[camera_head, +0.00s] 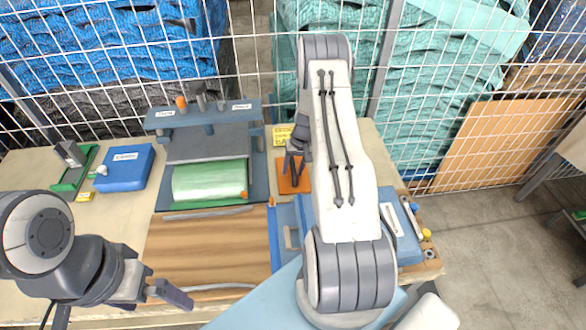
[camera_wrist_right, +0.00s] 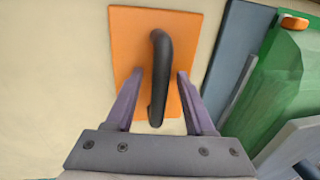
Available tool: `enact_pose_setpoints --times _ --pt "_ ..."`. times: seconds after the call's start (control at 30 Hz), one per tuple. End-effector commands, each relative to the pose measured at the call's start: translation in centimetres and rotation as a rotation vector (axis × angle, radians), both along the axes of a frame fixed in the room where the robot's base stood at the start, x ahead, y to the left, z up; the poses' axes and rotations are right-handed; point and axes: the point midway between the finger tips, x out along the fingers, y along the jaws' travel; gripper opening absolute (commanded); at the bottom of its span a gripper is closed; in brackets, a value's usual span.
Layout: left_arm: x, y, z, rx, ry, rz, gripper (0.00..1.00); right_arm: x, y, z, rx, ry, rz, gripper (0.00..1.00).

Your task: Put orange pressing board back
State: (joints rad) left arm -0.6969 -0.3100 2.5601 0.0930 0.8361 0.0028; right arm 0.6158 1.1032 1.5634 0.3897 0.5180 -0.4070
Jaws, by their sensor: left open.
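The orange pressing board (camera_head: 284,182) lies on the table, right of the green slab, partly hidden by my right arm in the head view. In the right wrist view the orange pressing board (camera_wrist_right: 128,38) lies flat with its black handle (camera_wrist_right: 160,75) up. My right gripper (camera_wrist_right: 157,84) is open, with a finger on each side of the handle and gaps visible; it also shows in the head view (camera_head: 297,163). My left gripper (camera_head: 165,290) is open and empty over the front left of the table, near the wooden board.
A blue press frame (camera_head: 203,118) stands behind the green slab (camera_head: 210,181). A wooden board (camera_head: 200,245) lies in front. A blue box (camera_head: 125,167) and a green tray (camera_head: 75,170) are at left. A yellow card (camera_head: 283,135) is behind the orange board. A wire fence closes the back.

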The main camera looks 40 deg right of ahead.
Motion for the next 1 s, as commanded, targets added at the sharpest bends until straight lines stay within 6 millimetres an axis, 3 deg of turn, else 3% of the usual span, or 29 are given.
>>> enact_pose_setpoints --times 0.3,0.37,0.8,1.0 --pt "0.0 0.0 0.6 0.0 0.0 0.0 1.0 0.0 0.0 0.6 0.0 0.0 0.0 0.54" --pt "0.0 0.0 -0.1 0.0 0.0 0.0 1.0 0.0 -0.2 0.9 -0.003 -0.004 0.0 0.54" --pt "0.0 0.0 -3.1 0.0 0.0 -0.002 1.0 -0.9 -1.6 9.4 -0.004 -0.005 0.0 0.54" --pt "0.0 0.0 -3.6 0.0 0.0 -0.002 1.0 -1.1 -1.9 11.6 -0.001 -0.002 -0.002 0.54"
